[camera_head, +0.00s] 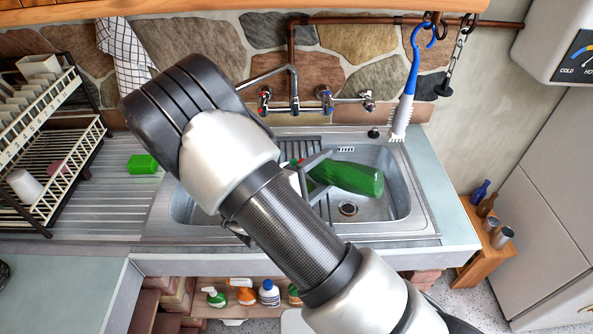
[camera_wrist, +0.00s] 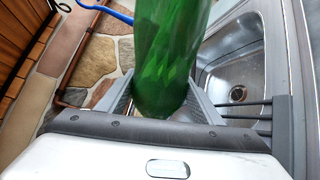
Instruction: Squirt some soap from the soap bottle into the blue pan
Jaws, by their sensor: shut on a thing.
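My gripper (camera_head: 314,176) is shut on a green bottle (camera_head: 350,178), which looks like the soap bottle. It is tipped nearly sideways over the sink, its broad green end toward the right. A bit of red shows at its left end, partly hidden by my gripper and arm. In the wrist view the bottle (camera_wrist: 168,55) stands between the two fingers of my gripper (camera_wrist: 163,103). I see no blue pan in either view; my arm hides part of the sink.
The metal sink (camera_head: 395,195) lies below, with a tap (camera_head: 294,95) behind it. A blue-handled brush (camera_head: 411,80) hangs at the right. A dish rack (camera_head: 50,165) and a green sponge (camera_head: 142,164) are at the left. Several bottles (camera_head: 269,293) stand on a shelf under the counter.

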